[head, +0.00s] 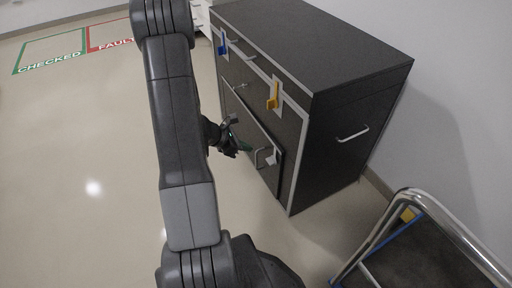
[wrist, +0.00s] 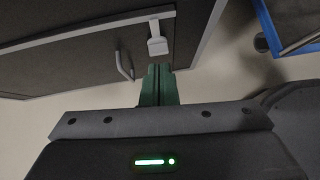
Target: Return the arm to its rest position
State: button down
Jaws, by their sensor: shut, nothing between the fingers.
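My gripper (head: 243,147) is partly hidden behind my dark arm in the head view, close to the front of the dark cabinet (head: 360,62). In the wrist view my gripper (wrist: 158,72) shows its green fingers together, with nothing between them. The fingertips are near a white tab (wrist: 156,40) and a metal handle (wrist: 124,65) on a dark cabinet door. I cannot tell if they touch the door. In the head view the same white tab (head: 273,157) and handle (head: 262,155) are on the lower door, whose panel looks slightly out from the cabinet front.
A blue tab (head: 222,47) and a yellow tab (head: 273,96) sit higher on the cabinet. A cart (head: 425,250) with a chrome rail stands at lower right. Green CHECKED (head: 50,66) and red FAULT (head: 112,46) floor zones lie at upper left. The left floor is clear.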

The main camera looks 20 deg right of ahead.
jog(key=shift+p+v, duration=0.3)
jog(key=shift+v, duration=1.45)
jog(key=shift+s, duration=0.1)
jog(key=b, duration=0.2)
send_near(275, 150)
jog(key=x, duration=0.4)
jog(key=shift+s+d+f, duration=0.1)
jog(key=shift+d+f, duration=0.1)
jog(key=shift+f, duration=0.2)
jog(key=shift+d, duration=0.25)
jog(key=shift+w+a, duration=0.2)
jog(key=shift+a, duration=0.75)
